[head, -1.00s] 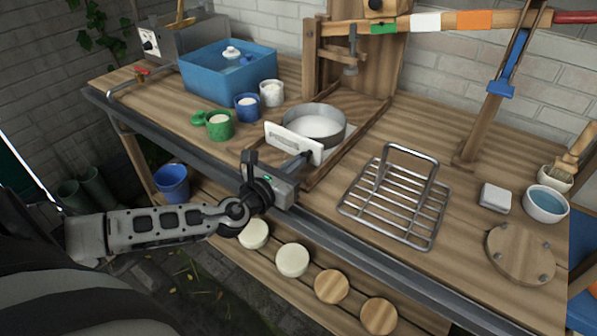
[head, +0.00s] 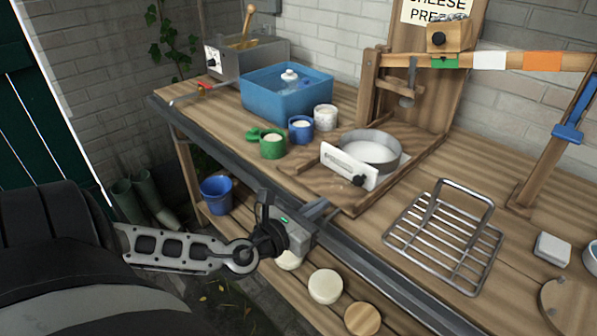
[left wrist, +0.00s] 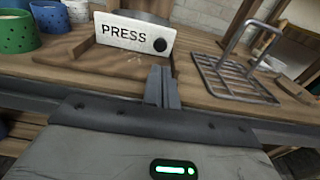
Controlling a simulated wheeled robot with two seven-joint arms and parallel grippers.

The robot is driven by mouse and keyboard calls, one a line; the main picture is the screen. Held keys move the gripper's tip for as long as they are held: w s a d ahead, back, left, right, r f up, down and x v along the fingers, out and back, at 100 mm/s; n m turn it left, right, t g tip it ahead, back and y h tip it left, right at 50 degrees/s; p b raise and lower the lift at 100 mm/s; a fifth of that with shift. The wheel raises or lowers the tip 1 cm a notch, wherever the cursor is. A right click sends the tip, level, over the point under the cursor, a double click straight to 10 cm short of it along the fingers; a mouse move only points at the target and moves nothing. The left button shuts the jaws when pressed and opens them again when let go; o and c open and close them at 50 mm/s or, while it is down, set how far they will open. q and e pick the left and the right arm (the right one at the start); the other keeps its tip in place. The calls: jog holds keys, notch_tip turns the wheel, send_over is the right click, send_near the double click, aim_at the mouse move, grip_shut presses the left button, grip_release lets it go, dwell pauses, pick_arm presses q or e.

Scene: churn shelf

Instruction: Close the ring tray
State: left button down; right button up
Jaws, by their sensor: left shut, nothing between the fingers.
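My left gripper (head: 322,210) is shut and empty, in front of the plate and lower, near the bench's front edge. In the wrist view its fingertips (left wrist: 162,82) point toward the tray, apart from the knob. My right gripper is not in view.
A wire rack (head: 445,240) stands right of the tray. Green (head: 272,145), blue (head: 301,129) and white (head: 325,118) cups stand left, before a blue tub (head: 287,92). A wooden press post (head: 370,85) rises behind. Cheese rounds (head: 325,286) lie on the lower shelf.

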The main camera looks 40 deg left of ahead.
pick_arm(q)
jog(key=s, duration=0.4)
jog(key=n+g+b, duration=0.2)
jog(key=n+g, duration=0.1)
jog(key=n, duration=1.5)
send_near(356, 183)
jog(key=x, duration=0.5)
jog(key=shift+w+f, duration=0.15)
jog(key=shift+f, duration=0.05)
jog(key=shift+w, duration=0.5)
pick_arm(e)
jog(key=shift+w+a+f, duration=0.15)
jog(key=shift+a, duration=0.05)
